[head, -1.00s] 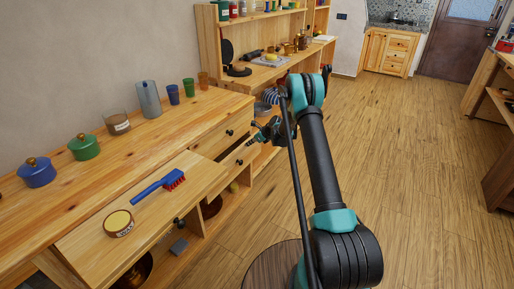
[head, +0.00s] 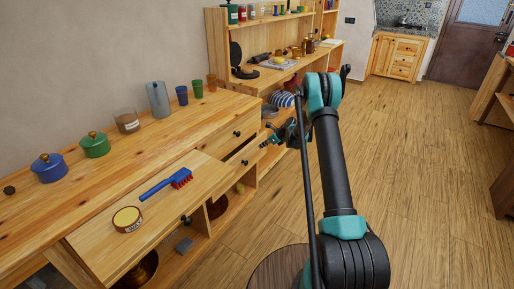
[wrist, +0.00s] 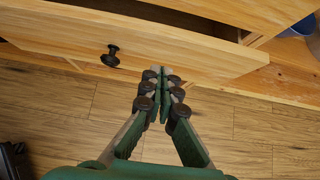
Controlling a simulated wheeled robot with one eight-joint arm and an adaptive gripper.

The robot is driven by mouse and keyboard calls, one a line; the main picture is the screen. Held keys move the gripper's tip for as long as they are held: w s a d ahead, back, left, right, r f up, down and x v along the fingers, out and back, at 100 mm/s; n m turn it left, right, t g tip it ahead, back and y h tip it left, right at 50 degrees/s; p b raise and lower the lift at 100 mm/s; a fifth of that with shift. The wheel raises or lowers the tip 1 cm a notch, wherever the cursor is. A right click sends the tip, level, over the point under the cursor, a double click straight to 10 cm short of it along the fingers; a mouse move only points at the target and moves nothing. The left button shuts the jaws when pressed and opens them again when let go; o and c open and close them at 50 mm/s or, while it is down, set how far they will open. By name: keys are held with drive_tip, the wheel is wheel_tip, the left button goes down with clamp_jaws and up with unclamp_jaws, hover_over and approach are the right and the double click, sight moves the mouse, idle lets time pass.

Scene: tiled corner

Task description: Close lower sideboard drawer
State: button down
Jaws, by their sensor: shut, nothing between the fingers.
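The wooden sideboard (head: 60,215) runs along the wall on the left. Its lower drawer (head: 246,152), with a dark knob, stands partly pulled out below the upper right drawer (head: 226,137). In the wrist view the lower drawer's front (wrist: 60,40) crosses the picture, with its black knob (wrist: 110,55) left of my fingers and a dark gap behind its top edge. My gripper (head: 263,145) is shut and empty in front of this drawer. In the wrist view its fingertips (wrist: 165,72) overlap the drawer front, right of the knob; I cannot tell whether they touch.
A pulled-out drawer or board (head: 90,240) at the left carries a blue brush (head: 165,184) and a round tin (head: 127,219). Pots, a jug (head: 158,100) and cups stand on the sideboard top. A shelf unit (head: 235,45) is beyond. The floor at right is clear.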

drive_tip(key=v, duration=0.7)
drive_tip(key=s+a, duration=0.5)
drive_tip(key=s, duration=0.3)
drive_tip(key=s+a, duration=0.5)
drive_tip(key=s, duration=0.4)
approach(227, 162)
drive_tip(key=shift+w+a+f, duration=0.25)
drive_tip(key=shift+a+f, duration=0.15)
drive_tip(key=shift+f, duration=0.5)
drive_tip(key=shift+w+a+f, duration=0.25)
drive_tip(key=shift+a+f, duration=0.1)
drive_tip(key=shift+f, duration=0.55)
drive_tip(key=shift+w+a+f, duration=0.25)
drive_tip(key=shift+a+f, duration=0.15)
drive_tip(key=shift+f, duration=0.5)
drive_tip(key=shift+w+a, duration=0.75)
drive_tip(key=shift+a, duration=0.35)
drive_tip(key=shift+d, duration=0.1)
